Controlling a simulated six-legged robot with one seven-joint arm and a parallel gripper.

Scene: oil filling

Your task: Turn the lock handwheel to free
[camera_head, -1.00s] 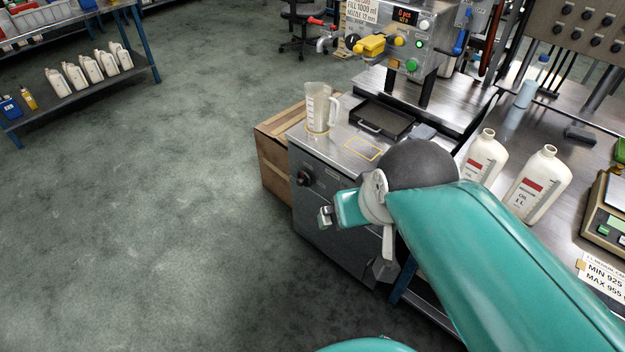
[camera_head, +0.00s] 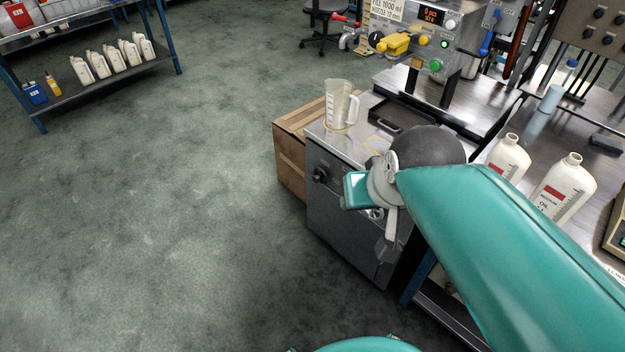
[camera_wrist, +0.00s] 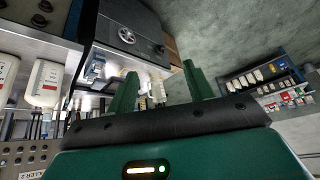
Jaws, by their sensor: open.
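A small silver handwheel (camera_wrist: 126,36) shows on the grey cabinet front (camera_wrist: 112,18) in the wrist view, with a black knob (camera_wrist: 159,49) beside it. In the head view the silver wheel (camera_head: 376,213) is partly covered by my arm, and the black knob (camera_head: 320,174) sits to its left. I cannot read which position the wheel is in. My gripper (camera_wrist: 160,86) is open, with its two green fingers apart and nothing between them. It is clear of the wheel.
A clear measuring jug (camera_head: 340,104) stands on the cabinet top by a black tray (camera_head: 402,113). White oil bottles (camera_head: 563,188) stand on the bench at right. A cardboard box (camera_head: 291,155) is beside the cabinet.

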